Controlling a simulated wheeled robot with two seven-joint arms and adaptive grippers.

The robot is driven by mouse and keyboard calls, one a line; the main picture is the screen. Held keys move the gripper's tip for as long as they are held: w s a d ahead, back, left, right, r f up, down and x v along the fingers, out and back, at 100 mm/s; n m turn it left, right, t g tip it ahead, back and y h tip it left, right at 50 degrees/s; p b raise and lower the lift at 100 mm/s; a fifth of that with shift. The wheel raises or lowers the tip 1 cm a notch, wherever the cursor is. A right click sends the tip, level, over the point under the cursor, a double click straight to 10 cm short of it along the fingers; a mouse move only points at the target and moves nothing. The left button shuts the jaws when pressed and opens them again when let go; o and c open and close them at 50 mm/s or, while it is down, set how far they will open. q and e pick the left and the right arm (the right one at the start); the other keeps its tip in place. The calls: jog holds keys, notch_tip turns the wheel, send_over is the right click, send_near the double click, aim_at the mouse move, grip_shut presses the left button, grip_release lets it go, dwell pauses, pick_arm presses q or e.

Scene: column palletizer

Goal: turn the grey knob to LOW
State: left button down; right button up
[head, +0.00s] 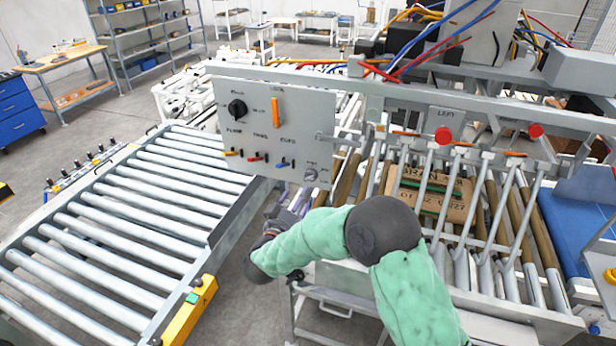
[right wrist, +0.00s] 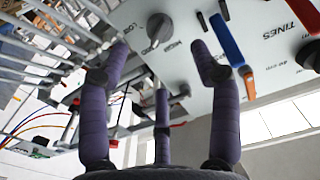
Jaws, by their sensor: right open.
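The grey knob (head: 311,175) is at the lower right corner of the grey control panel (head: 325,120). In the right wrist view the knob (right wrist: 159,28) lies just beyond and between my right gripper's fingertips (right wrist: 159,48). The fingers are purple, spread apart and appear not to touch it. The small lettering beside the knob is too blurred to read, so its setting cannot be told. In the head view my right gripper (head: 290,210) is below the panel, partly hidden by my green-sleeved arm. My left gripper is not in view.
A roller conveyor (head: 140,220) lies left. A cardboard box (head: 430,195) sits on rollers behind bars at right.

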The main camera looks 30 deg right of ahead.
aim_at(309, 180)
jog(key=p+x, duration=0.1)
jog(key=x, duration=0.8)
jog(key=shift+w+d+p, duration=0.1)
jog(key=shift+d+p, duration=0.1)
jog(key=shift+p, duration=0.2)
jog(key=shift+a+f, duration=0.1)
jog(key=c, duration=1.1)
